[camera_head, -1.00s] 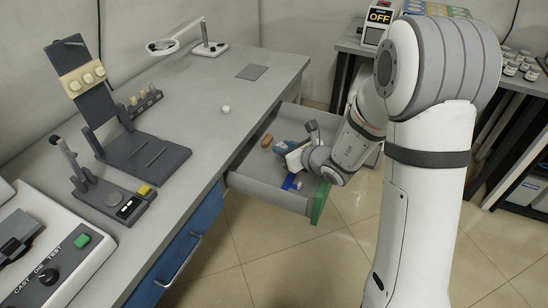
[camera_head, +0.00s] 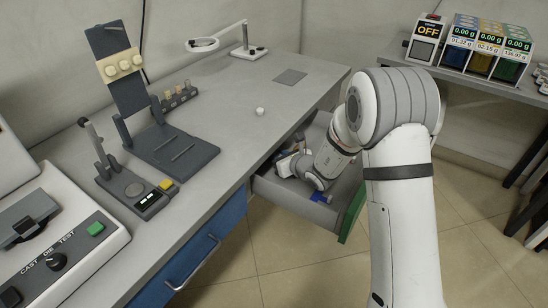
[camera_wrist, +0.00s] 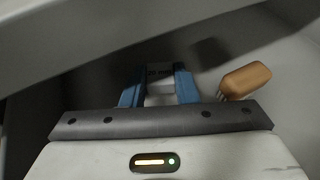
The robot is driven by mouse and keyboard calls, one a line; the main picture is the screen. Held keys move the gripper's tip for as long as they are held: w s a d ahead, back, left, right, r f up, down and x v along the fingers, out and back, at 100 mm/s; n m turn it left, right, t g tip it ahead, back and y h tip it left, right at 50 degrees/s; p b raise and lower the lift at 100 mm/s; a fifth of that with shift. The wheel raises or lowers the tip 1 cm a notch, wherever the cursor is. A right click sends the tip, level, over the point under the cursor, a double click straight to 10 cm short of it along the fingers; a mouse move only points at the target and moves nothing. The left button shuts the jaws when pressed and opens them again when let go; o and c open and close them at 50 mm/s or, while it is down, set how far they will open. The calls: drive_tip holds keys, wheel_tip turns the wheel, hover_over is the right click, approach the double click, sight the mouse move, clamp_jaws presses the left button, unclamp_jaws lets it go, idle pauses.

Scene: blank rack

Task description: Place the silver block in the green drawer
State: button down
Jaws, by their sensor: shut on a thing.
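The green drawer stands pulled out under the bench, with a grey tray and a green front (camera_head: 352,213). My gripper (camera_head: 286,166) is down inside the drawer, toward its bench side, and my arm hides part of the interior. In the wrist view, the blue fingers of my gripper (camera_wrist: 159,88) are shut on a small grey-silver block (camera_wrist: 160,89), with dark marking at its far end. The block is within the drawer walls; whether it touches the floor I cannot tell.
A brush with an orange-brown handle (camera_wrist: 245,80) lies in the drawer, right of my fingers. A blue item (camera_head: 320,197) lies near the drawer front. A white ball (camera_head: 260,111) sits on the bench above.

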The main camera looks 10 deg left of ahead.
drive_tip(key=shift+w+a+f, duration=1.05)
drive_tip(key=shift+a+f, duration=0.1)
drive_tip(key=shift+f, duration=0.05)
drive_tip(key=shift+r, duration=0.1)
drive_tip(key=shift+b, duration=0.35)
drive_tip(key=shift+f, duration=0.25)
drive_tip(key=c, duration=1.1)
unclamp_jaws()
drive_tip(key=shift+r, duration=0.1)
drive_tip(key=shift+s+d+r, duration=0.15)
drive_tip(key=shift+d+r, duration=0.1)
drive_tip(key=p+v, duration=0.1)
drive_tip(key=v, duration=1)
drive_tip(key=shift+s+d, duration=0.15)
drive_tip(key=shift+s, duration=0.1)
